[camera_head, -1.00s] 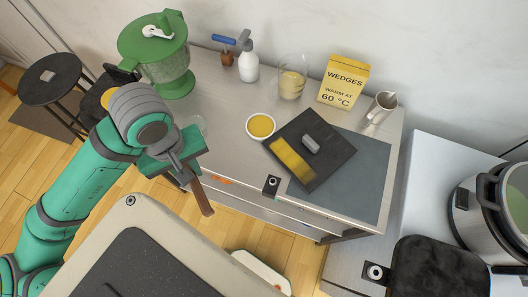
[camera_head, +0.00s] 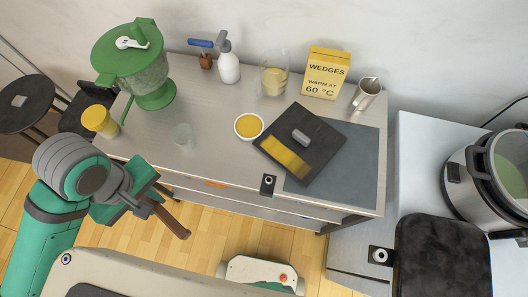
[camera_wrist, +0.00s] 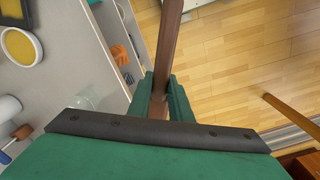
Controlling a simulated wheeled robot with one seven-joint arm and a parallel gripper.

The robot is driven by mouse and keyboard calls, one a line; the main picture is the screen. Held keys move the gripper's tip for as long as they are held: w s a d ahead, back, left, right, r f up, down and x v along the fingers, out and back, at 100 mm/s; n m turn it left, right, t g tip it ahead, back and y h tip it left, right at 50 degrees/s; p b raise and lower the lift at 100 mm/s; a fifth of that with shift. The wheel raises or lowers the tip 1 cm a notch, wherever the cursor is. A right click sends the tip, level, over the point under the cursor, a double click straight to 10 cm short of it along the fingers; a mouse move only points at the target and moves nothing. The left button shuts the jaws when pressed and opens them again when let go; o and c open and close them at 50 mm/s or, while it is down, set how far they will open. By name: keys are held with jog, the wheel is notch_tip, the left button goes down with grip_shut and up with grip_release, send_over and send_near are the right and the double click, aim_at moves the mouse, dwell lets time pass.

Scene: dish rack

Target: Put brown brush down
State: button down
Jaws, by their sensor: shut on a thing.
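My gripper (camera_head: 138,198) is at the lower left in the head view, in front of the metal counter (camera_head: 215,165) and off its front edge. It is shut on the brown brush (camera_head: 172,221), whose wooden handle sticks out to the lower right. In the wrist view the brush handle (camera_wrist: 168,45) runs up from between the green fingers (camera_wrist: 160,98), over the wooden floor. The brush's other end is hidden by my gripper.
On the counter stand a green-lidded dispenser (camera_head: 148,75), a yellow-lidded jar (camera_head: 100,121), a clear glass (camera_head: 182,137), a white bowl (camera_head: 249,126) and a dark tray (camera_head: 325,152). Bare counter lies between glass and bowl.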

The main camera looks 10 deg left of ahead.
jog(key=shift+w, duration=0.1)
jog(key=shift+s, duration=0.2)
dwell(0.4)
jog(key=w+d+r+m, duration=0.3)
jog(key=w+d+m, duration=0.95)
jog(key=w, duration=0.25)
jog(key=w+a+f, duration=0.2)
jog(key=w, duration=0.1)
jog(key=w+a+f, duration=0.2)
jog(key=w+f, duration=0.1)
jog(key=w, duration=0.1)
jog(key=w+a+f, duration=0.2)
jog(key=w+f, duration=0.1)
jog(key=w, duration=0.1)
jog(key=shift+f, duration=0.25)
jog(key=shift+w+a+f, duration=0.15)
jog(key=shift+w+f, duration=0.25)
jog(key=shift+w, duration=0.05)
jog(key=shift+w+a+f, duration=0.1)
jog(key=shift+w+f, duration=0.05)
jog(key=shift+f, duration=0.8)
jog(key=shift+w+f, duration=0.15)
jog(key=shift+f, duration=0.8)
